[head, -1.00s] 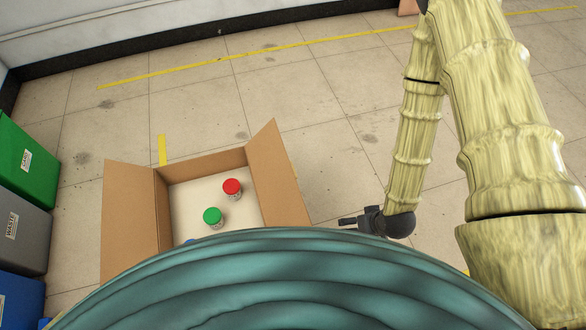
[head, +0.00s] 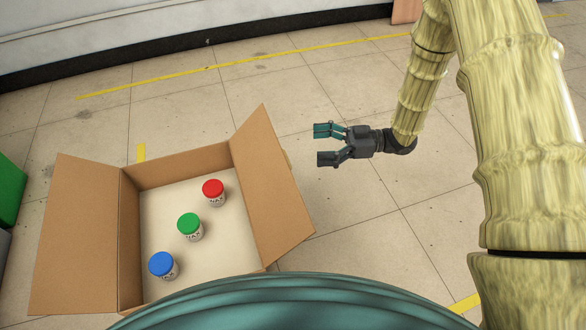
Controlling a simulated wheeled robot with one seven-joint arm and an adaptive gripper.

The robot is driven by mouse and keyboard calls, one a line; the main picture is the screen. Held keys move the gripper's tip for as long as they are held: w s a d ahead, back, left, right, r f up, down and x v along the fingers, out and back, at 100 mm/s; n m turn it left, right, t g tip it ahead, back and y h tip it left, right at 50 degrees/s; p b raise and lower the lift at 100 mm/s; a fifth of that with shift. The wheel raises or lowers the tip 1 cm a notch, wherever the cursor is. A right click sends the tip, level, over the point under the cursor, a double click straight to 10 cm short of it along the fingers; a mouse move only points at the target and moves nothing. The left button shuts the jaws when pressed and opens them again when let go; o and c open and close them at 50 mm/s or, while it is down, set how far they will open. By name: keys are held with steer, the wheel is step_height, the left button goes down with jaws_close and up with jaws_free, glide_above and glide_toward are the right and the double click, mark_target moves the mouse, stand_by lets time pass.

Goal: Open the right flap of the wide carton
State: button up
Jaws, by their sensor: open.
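The wide carton (head: 182,162) stands on the floor at the lower left of the head view. Its right flap (head: 271,190) is folded outward and slopes up and away from the right wall. Its left flap (head: 75,235) is spread outward too. My gripper (head: 321,145) is open and empty. It is to the right of the right flap, apart from it, with its fingers pointing left toward it. The carton's near edge is partly hidden by my own body.
Inside the carton are a red-capped jar (head: 214,192), a green-capped jar (head: 190,226) and a blue-capped jar (head: 163,265). A green bin (head: 10,190) stands at the left edge. The tiled floor behind and right of the carton is clear, with yellow tape lines.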

mark_target(286, 157)
steer(key=s+a+n+g+b, duration=0.1)
steer(key=a, duration=0.1)
steer(key=s+a+n+g+b, duration=0.1)
steer(key=s+a+g+b, duration=0.1)
steer(key=a, duration=0.1)
steer(key=s+a+n+g+b, duration=0.1)
steer(key=a+g+b, duration=0.1)
steer(key=a, duration=0.1)
steer(key=shift+s+r+n, duration=0.2)
steer(key=shift+r+n, duration=0.2)
stand_by(0.4)
